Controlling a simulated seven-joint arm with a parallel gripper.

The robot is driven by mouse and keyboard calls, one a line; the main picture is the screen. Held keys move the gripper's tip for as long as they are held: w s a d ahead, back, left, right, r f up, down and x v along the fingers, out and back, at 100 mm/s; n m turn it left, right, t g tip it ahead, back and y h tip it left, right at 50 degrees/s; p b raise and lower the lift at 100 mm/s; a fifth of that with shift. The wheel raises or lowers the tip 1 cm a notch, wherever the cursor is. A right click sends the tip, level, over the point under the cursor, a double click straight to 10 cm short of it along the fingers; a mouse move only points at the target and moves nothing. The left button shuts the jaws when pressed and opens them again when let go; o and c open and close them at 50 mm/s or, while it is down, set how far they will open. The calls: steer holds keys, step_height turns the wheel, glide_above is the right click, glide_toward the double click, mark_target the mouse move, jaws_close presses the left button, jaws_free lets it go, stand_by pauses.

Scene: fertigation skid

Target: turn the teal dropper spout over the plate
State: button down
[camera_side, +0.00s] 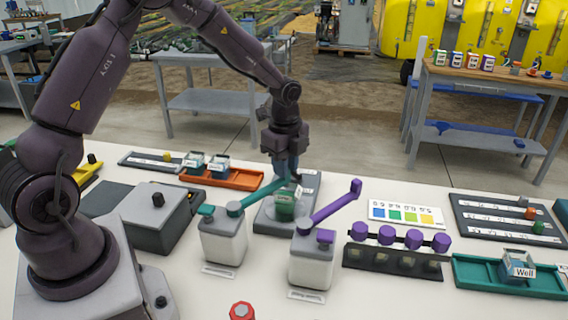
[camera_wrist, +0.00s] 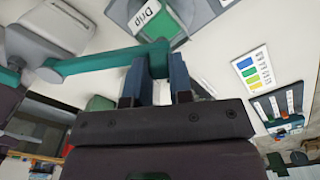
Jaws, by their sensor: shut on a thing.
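The teal dropper spout (camera_side: 262,194) reaches from the top of a white bottle (camera_side: 223,243) toward the upper right. My gripper (camera_side: 288,180) is shut on the spout's outer end. In the wrist view the spout (camera_wrist: 95,62) runs from the bottle at the left to between the two fingers of my gripper (camera_wrist: 155,75). The grey plate (camera_side: 268,220) lies below and beside the spout's end. A green-filled vessel labelled "Drip" (camera_wrist: 150,18) stands on it, close to the spout's tip. The exact gap between tip and vessel is unclear.
A second white bottle (camera_side: 311,262) with a purple spout (camera_side: 336,203) stands just right, its spout angled near the plate. A grey box (camera_side: 160,212) and an orange tray (camera_side: 240,180) are to the left. A colour chart (camera_side: 402,214) and purple-knobbed rack (camera_side: 392,262) are to the right.

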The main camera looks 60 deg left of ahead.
steer(key=shift+d+r, duration=0.1)
steer(key=shift+d, duration=0.05)
steer(key=c, duration=1)
jaws_free()
step_height(320, 180, up, 13)
